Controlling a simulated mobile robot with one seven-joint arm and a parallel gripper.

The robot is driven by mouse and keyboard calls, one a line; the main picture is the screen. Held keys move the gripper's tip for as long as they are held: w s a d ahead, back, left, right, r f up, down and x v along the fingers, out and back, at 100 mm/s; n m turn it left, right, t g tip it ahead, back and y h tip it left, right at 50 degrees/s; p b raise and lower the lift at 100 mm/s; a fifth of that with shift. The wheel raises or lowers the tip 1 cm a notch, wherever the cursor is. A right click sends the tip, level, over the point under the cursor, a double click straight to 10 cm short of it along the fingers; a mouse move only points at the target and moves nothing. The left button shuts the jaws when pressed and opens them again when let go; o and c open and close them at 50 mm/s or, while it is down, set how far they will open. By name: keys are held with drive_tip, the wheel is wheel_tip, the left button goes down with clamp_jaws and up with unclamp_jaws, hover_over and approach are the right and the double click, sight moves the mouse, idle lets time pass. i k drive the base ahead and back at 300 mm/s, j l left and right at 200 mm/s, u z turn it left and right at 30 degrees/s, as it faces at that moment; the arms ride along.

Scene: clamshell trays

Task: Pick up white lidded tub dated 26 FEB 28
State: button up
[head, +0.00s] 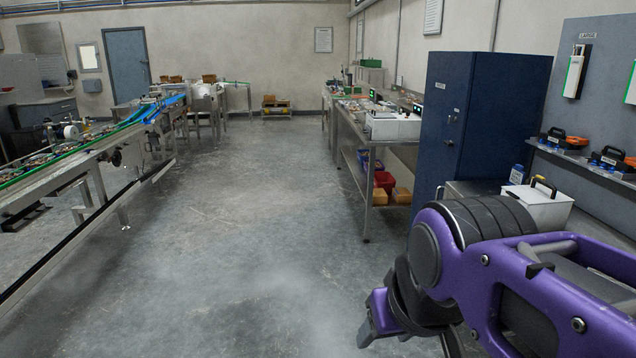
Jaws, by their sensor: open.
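I cannot make out a white lidded tub dated 26 FEB 28 in the head view; no such date is readable anywhere. My gripper (378,318) is only partly seen at the lower right, beyond the purple arm, pointing down over the floor. Its jaws are open, and nothing shows between them. It is apart from every bench.
A steel bench (348,128) with small goods and white devices with green displays (392,124) stands right of centre. A dark blue cabinet (470,110) and a white box with a dark handle (541,207) are nearer. A conveyor (75,168) lines the left. The middle floor (235,215) is clear.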

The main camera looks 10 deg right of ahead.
sight(550, 217)
drive_tip(key=i+j+z, duration=0.15)
drive_tip(key=i+z, duration=0.15)
drive_tip(key=i, duration=0.85)
drive_tip(key=i+z, duration=0.55)
drive_tip(key=z, duration=0.15)
drive_tip(key=i+z, duration=0.35)
drive_tip(key=k+j, duration=0.05)
drive_tip(key=k, duration=0.05)
